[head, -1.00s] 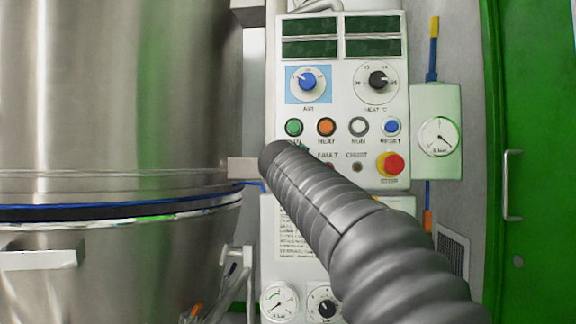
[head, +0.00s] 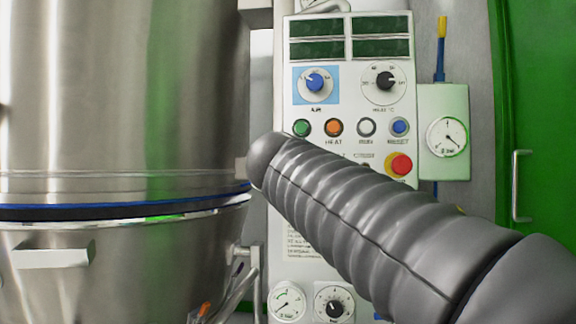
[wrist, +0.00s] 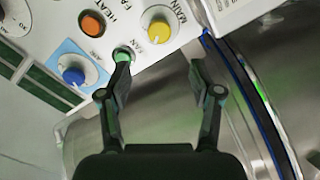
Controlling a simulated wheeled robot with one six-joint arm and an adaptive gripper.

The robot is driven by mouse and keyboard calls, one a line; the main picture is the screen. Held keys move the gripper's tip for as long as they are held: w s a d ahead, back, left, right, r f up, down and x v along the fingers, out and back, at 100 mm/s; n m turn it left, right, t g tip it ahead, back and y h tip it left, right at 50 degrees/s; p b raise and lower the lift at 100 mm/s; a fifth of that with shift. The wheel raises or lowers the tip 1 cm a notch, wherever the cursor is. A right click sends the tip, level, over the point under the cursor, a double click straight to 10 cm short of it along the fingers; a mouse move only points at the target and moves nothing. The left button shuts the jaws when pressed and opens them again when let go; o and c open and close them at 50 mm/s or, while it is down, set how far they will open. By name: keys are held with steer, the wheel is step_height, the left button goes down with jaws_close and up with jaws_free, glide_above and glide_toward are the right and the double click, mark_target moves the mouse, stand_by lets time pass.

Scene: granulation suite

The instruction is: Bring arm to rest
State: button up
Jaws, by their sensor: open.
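My arm, in a ribbed grey sleeve (head: 370,215), reaches across the head view from the lower right and ends in front of the control panel (head: 350,75). My gripper is hidden in the head view. In the wrist view my gripper (wrist: 158,60) is open, with nothing between its two black fingers. Its left fingertip overlaps the green button (wrist: 123,56) in the picture; I cannot tell whether they touch. The green button also shows in the head view (head: 302,128), just above my arm's far end.
A large steel vessel (head: 120,90) stands left of the panel, close to my arm's end. A pressure gauge box (head: 446,115) and a green door (head: 545,120) are on the right. The wrist view shows an orange button (wrist: 93,24), yellow knob (wrist: 159,31) and blue knob (wrist: 73,76).

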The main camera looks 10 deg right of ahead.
stand_by(0.3)
steer(key=s+f+m+g+y, duration=0.1)
steer(key=s+f+g, duration=0.25)
steer(key=f, duration=0.95)
steer(key=s+f+m+g+y, duration=0.2)
steer(key=s+f+g, duration=0.15)
steer(key=f, duration=0.85)
steer(key=s+d+f+m+g+y+p, duration=0.1)
steer(key=s+f+m+g+p, duration=0.1)
steer(key=s+f, duration=0.6)
steer(key=s+d+f+m+g+y+p, duration=0.1)
steer(key=s+f+m+g+p, duration=0.1)
steer(key=s+f, duration=0.6)
steer(key=shift+s+d+f+m+g+y, duration=0.25)
steer(key=shift+s+m, duration=0.25)
steer(key=shift+s, duration=2.5)
